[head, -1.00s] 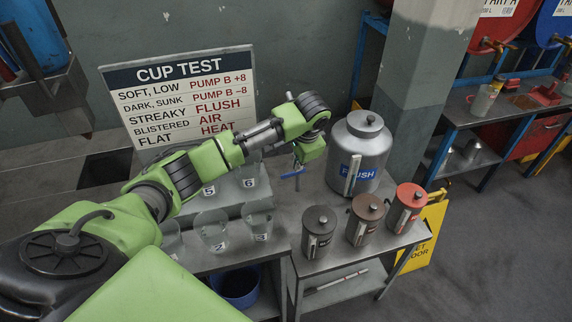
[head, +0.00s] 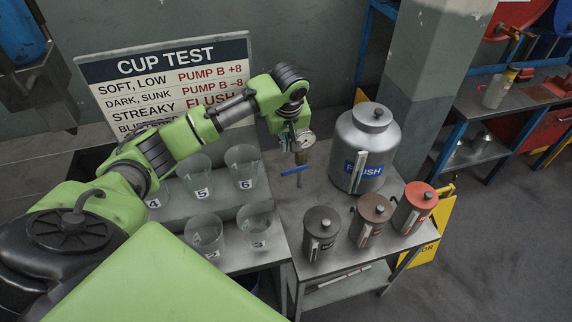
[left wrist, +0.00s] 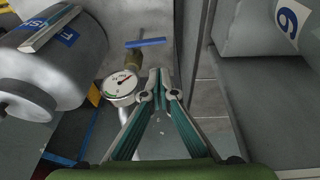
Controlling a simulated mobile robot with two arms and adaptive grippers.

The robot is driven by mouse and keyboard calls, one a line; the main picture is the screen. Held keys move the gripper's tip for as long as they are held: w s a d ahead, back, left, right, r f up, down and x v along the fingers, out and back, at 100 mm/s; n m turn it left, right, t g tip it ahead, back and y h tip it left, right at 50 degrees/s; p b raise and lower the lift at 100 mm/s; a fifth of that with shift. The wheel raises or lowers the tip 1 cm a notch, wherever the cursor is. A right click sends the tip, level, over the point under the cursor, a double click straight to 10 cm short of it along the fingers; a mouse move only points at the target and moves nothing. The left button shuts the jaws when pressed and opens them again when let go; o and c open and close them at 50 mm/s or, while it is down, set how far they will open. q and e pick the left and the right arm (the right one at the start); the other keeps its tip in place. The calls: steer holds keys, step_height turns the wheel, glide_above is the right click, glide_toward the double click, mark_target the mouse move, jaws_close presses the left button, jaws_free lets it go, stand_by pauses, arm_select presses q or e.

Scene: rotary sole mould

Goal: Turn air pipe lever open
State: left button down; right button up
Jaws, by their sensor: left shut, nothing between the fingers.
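The air pipe lever is a blue bar (head: 294,170) on a short pipe stand beside the silver FLUSH can. It also shows in the left wrist view (left wrist: 146,43), lying crosswise on top of a brass valve body (left wrist: 133,61). A round pressure gauge (left wrist: 121,86) sits on the same pipe, and shows in the head view (head: 305,139). My left gripper (left wrist: 158,72) is shut and empty. In the left wrist view its fingertips are beside the valve and appear apart from the lever. In the head view my wrist partly hides the fingers. My right gripper is not in view.
The FLUSH can (head: 379,138) stands right of the lever. Three lidded canisters, black (head: 321,233), brown (head: 370,219) and red (head: 413,209), line the table's front. Several clear numbered cups (head: 243,165) stand at left. A CUP TEST sign (head: 165,85) stands behind.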

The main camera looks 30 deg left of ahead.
arm_select(q)
steer(key=d+p+x, duration=0.1)
steer(key=p+x, duration=0.1)
steer(key=x, duration=1)
steer(key=shift+s+f+p, duration=0.2)
steer(key=shift+f+p, duration=0.2)
